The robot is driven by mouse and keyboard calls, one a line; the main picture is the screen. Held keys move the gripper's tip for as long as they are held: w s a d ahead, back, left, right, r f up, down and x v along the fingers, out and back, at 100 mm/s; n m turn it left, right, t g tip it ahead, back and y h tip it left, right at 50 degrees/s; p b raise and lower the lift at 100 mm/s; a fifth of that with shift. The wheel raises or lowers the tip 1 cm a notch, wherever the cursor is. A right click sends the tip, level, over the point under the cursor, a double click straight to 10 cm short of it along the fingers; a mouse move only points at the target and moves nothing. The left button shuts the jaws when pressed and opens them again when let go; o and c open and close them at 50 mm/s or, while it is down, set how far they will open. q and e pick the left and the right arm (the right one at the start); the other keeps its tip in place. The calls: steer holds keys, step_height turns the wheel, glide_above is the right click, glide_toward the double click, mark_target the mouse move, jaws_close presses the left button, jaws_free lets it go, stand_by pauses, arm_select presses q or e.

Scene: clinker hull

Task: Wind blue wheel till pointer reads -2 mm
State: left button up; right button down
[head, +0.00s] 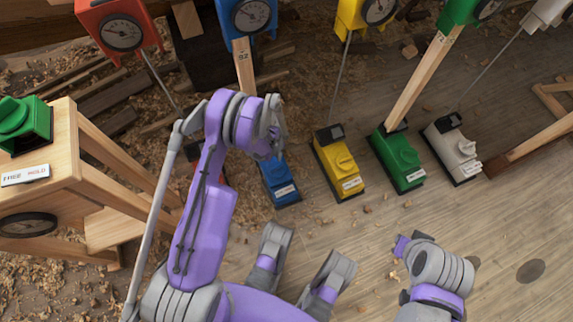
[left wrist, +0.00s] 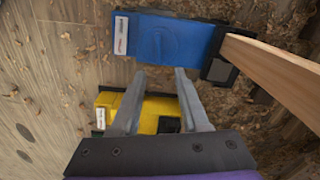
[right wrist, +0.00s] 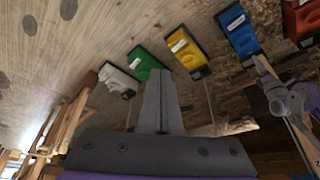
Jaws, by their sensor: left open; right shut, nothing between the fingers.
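The blue unit (head: 281,182) stands on the floor, partly hidden behind my left arm in the head view. It also shows in the left wrist view (left wrist: 150,40), where the round blue wheel (left wrist: 177,40) faces up, faint against the body. My left gripper (left wrist: 160,76) is open and empty, its fingertips just short of the blue unit's near edge, apart from the wheel in that view. The blue gauge (head: 251,15) is at the top of the head view; its pointer is too small to read. My right gripper (right wrist: 160,75) is shut and empty, away from the units.
Yellow (head: 339,163), green (head: 398,160) and white (head: 453,148) units stand in a row right of the blue one. A wooden post (head: 244,65) rises from the blue unit. A wooden stand (head: 62,160) is at left. Floor in front of the row is mostly clear, with shavings.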

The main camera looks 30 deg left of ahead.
mark_target(277, 166)
arm_select(q)
step_height(277, 166, down, 13)
steer(key=b, duration=0.2)
steer(key=shift+r+b, duration=0.2)
steer(key=shift+b, duration=0.2)
arm_select(e)
steer(key=shift+s+d+f, duration=0.15)
steer(key=shift+s+f, duration=0.1)
steer(key=shift+f, duration=0.3)
steer(key=shift+s+d+f, duration=0.15)
steer(key=shift+s+f, duration=0.05)
steer(key=shift+f, duration=0.35)
arm_select(q)
jaws_close()
